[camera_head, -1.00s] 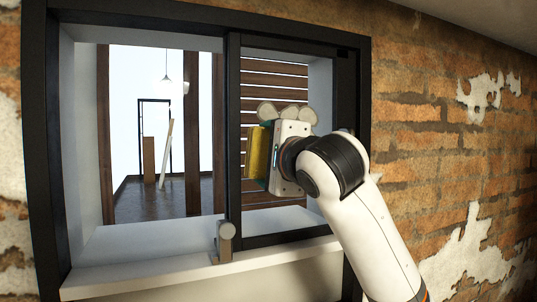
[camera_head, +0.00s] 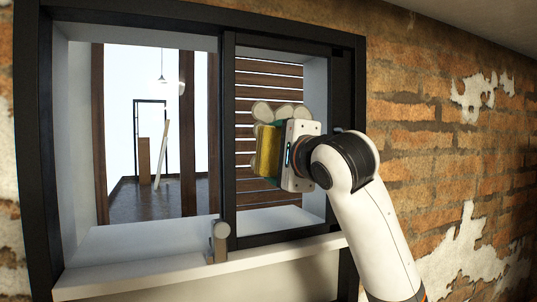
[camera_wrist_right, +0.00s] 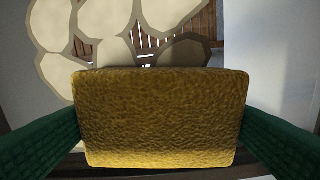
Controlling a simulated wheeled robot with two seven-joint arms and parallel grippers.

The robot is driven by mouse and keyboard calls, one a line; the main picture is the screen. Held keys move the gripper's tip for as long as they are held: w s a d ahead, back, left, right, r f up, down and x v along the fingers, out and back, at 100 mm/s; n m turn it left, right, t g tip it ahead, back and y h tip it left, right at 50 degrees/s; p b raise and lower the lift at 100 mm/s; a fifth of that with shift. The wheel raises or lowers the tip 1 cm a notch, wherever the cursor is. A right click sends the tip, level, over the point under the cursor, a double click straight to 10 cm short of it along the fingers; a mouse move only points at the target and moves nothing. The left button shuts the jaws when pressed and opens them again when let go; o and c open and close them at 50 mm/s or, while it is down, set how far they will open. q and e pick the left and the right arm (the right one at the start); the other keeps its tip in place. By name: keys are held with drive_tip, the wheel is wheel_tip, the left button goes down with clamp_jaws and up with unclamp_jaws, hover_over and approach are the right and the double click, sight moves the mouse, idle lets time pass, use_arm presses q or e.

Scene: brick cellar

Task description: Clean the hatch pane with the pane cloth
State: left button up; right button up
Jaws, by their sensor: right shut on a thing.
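The hatch pane (camera_head: 262,195) is the dark-framed glass on the right half of the wall hatch, with wooden slats showing through it. Pale rounded patches with tan edges (camera_head: 272,108) sit on it; they also show in the right wrist view (camera_wrist_right: 105,50). My right gripper (camera_head: 277,152) is shut on the pane cloth (camera_head: 266,152), a thick yellow pad. The pad fills the middle of the right wrist view (camera_wrist_right: 160,118) between green fingers. It is in front of the pane, below the upper patches. I cannot tell whether it touches the glass. My left gripper is not in view.
The white sill (camera_head: 150,275) runs below the hatch, with a short grey knob-topped post (camera_head: 220,243) on it. The hatch's left half (camera_head: 150,130) shows a bright room behind. A dark frame and rough brick wall (camera_head: 440,140) surround it.

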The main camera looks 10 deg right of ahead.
sight(261, 123)
drive_tip(key=shift+w+d+r, duration=1)
drive_tip(key=shift+d+r, duration=0.4)
drive_tip(key=shift+d, duration=3.25)
drive_tip(key=shift+s+a, duration=0.4)
drive_tip(key=shift+a, duration=1.7)
drive_tip(key=shift+s+a, duration=0.4)
drive_tip(key=shift+a, duration=1.65)
drive_tip(key=shift+s+a, duration=0.4)
drive_tip(key=shift+a, duration=1.7)
drive_tip(key=shift+a+r, duration=0.15)
drive_tip(key=shift+r, duration=1.25)
drive_tip(key=shift+w+d, duration=0.1)
drive_tip(key=shift+d, duration=0.8)
drive_tip(key=w+d, duration=0.2)
drive_tip(key=d, duration=0.9)
drive_tip(key=shift+w+d, duration=0.15)
